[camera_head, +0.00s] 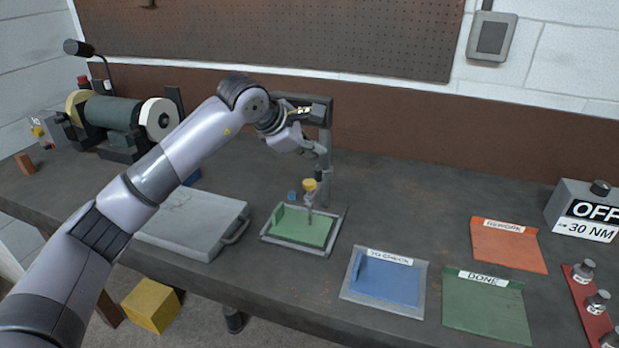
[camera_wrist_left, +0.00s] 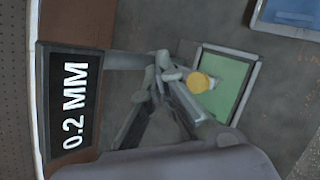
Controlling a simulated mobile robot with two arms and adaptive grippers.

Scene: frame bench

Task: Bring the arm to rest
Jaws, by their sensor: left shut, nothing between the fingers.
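My left arm reaches in from the left over the bench. My left gripper (camera_head: 318,152) is shut and empty, raised in front of the upright gauge stand (camera_head: 325,135). In the left wrist view the gripper (camera_wrist_left: 162,68) has its fingertips together, with nothing between them. Below it, a yellow-topped piece (camera_head: 309,185) stands over a green pad in a grey-framed tray (camera_head: 328,247); a gap shows between it and the fingers in the head view. The yellow top (camera_wrist_left: 198,82) also shows in the wrist view, beside the fingers. My right gripper is out of view.
A display reading 0.2 MM (camera_wrist_left: 70,105) is close to the gripper. A grey plate (camera_head: 195,222) lies under the arm, with a grinder (camera_head: 115,115) behind. Blue (camera_head: 385,282), green (camera_head: 485,308) and orange (camera_head: 508,246) trays lie right. The bench behind them is clear.

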